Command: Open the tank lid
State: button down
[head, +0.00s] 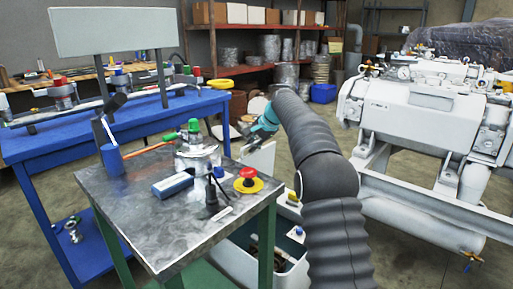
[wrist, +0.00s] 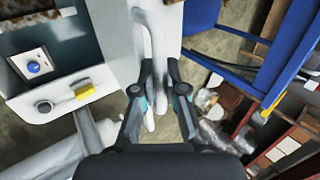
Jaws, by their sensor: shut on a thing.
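The tank (head: 228,258) is a white box low beside the metal work table in the head view, with its inside partly showing. Its white lid (head: 259,160) stands raised and roughly upright at the far side of the tank. In the wrist view the lid (wrist: 115,30) is a pale panel with a white handle along its edge. My gripper (head: 252,138) is at the lid's upper edge. In the wrist view its fingers (wrist: 160,68) are closed in around the handle at the lid's edge; the exact contact is partly hidden.
The metal-topped table (head: 140,215) holds a metal pot, a red emergency button (head: 248,175) and small tools, left of the tank. A blue workbench (head: 50,140) stands behind it. The large white machine (head: 420,105) on a frame stands at the right.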

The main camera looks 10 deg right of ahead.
jog(key=shift+w+a, duration=0.35)
jog(key=shift+w, duration=0.15)
jog(key=c, duration=1.2)
grip_release()
jog(key=shift+a, duration=0.1)
jog(key=shift+r, duration=0.1)
jog(key=v, duration=1.1)
jog(key=shift+r, duration=0.45)
